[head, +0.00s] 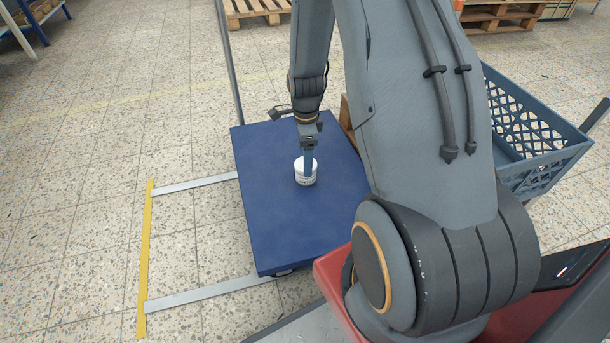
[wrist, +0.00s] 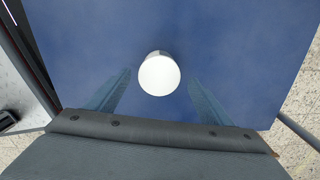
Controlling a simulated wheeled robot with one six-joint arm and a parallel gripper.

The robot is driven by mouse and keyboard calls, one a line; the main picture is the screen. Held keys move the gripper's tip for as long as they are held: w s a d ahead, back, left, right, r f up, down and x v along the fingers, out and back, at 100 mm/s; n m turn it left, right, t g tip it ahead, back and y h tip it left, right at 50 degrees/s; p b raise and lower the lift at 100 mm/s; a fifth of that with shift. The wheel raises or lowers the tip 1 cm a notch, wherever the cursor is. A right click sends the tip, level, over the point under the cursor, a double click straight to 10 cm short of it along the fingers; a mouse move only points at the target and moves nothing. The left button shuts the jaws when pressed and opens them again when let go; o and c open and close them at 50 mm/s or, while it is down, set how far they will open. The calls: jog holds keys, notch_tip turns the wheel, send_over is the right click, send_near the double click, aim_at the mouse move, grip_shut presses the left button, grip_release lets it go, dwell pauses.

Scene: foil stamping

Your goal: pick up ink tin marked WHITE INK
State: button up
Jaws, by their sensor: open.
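A small white tin (head: 299,174) stands upright on the blue top of a cart (head: 264,232). Dark marks show on its side in the head view, but they are too small to read. In the wrist view the white lid of the tin (wrist: 159,75) faces me, centred just beyond the fingertips. My gripper (head: 308,160) points down at the tin, and one finger covers part of it in the head view. In the wrist view my gripper (wrist: 158,77) is open, with one finger on each side of the tin and visible gaps between.
A blue-grey plastic crate (head: 540,160) stands to the right. The rest of the cart's blue top is clear. A thin upright post (head: 229,62) rises at the cart's far left corner. Yellow tape (head: 146,260) and pale strips (head: 195,184) mark the floor at left. Wooden pallets (head: 257,10) lie behind.

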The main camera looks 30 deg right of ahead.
aim_at(301, 179)
notch_tip(301, 179, down, 7)
jog(key=b, duration=0.3)
jog(key=shift+s+f+b, duration=0.1)
jog(key=shift+f+b, duration=0.05)
jog(key=shift+b, duration=0.2)
jog(key=c, duration=1.3)
